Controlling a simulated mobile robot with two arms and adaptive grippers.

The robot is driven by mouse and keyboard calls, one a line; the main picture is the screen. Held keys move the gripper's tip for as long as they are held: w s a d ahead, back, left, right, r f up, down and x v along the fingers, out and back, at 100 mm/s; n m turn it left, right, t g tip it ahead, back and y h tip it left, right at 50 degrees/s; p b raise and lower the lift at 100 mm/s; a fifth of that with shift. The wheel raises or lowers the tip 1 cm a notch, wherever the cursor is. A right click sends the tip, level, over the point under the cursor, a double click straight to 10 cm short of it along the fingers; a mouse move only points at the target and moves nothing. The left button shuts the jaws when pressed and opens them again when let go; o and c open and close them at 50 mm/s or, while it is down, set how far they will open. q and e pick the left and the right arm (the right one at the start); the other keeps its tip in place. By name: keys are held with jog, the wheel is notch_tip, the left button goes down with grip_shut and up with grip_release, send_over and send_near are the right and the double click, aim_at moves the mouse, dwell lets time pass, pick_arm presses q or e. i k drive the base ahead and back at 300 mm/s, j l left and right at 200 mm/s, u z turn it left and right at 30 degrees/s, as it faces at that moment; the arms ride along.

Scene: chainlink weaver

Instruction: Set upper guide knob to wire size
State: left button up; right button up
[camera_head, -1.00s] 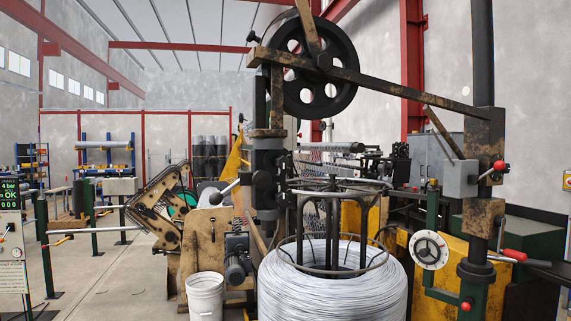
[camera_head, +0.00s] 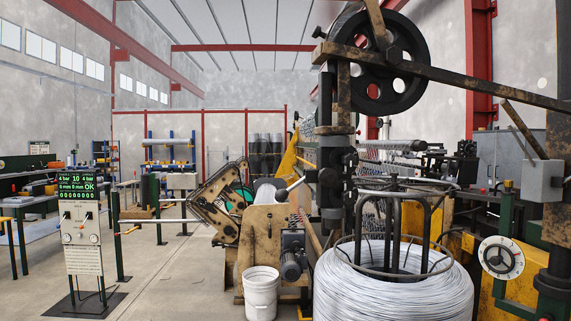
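A round dial with a white marked ring and dark hub (camera_head: 501,258) is on the machine at the right. A grey sign-like control panel (camera_head: 80,225) stands at the left, with a lit green display (camera_head: 77,186) that reads OK among bar and mm figures. Two small round knobs (camera_head: 80,238) sit below the display. I cannot tell for sure which of these is the upper guide knob. A large coil of pale wire (camera_head: 393,292) stands in front of the machine. Neither of my grippers shows in the view.
A white bucket (camera_head: 261,292) stands on the floor left of the wire coil. A big black pulley wheel (camera_head: 378,100) sits above the machine. A rusty post stands at the right edge.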

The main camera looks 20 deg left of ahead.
aim_at(349, 159)
jog(key=i+u, duration=0.1)
jog(key=u, duration=0.3)
jog(key=l+u, duration=0.15)
jog(key=u, duration=0.25)
jog(key=i+l+u, duration=0.1)
jog(key=u, duration=0.3)
jog(key=i+l+u, duration=0.1)
jog(key=u, duration=0.3)
jog(key=l+u, duration=0.2)
jog(key=u, duration=0.2)
